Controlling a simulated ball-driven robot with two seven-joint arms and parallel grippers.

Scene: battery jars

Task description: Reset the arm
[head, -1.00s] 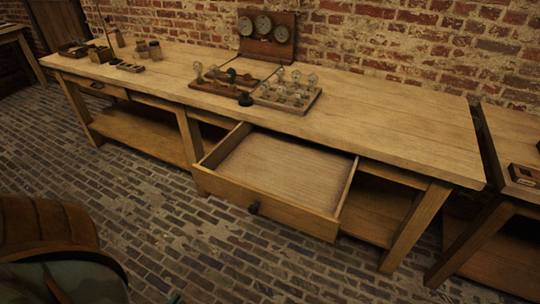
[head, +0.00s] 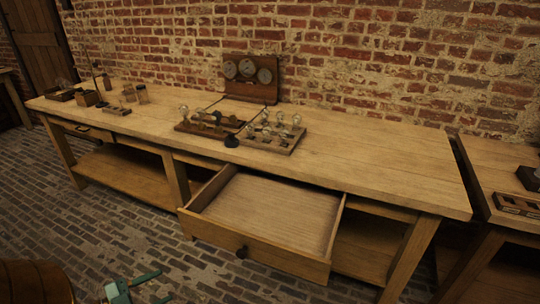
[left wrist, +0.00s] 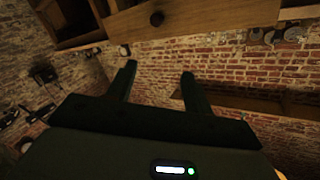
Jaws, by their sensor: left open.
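My left gripper (head: 160,284) shows at the bottom left of the head view, low in front of the bench and above the brick floor. Its two fingers are apart with nothing between them. In the left wrist view the same open fingers (left wrist: 158,70) stand out in front of the dark gripper body. My right gripper is in neither view.
Bulb boards (head: 271,137) and a gauge panel (head: 250,78) stand on top. A second table (head: 500,165) is at right.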

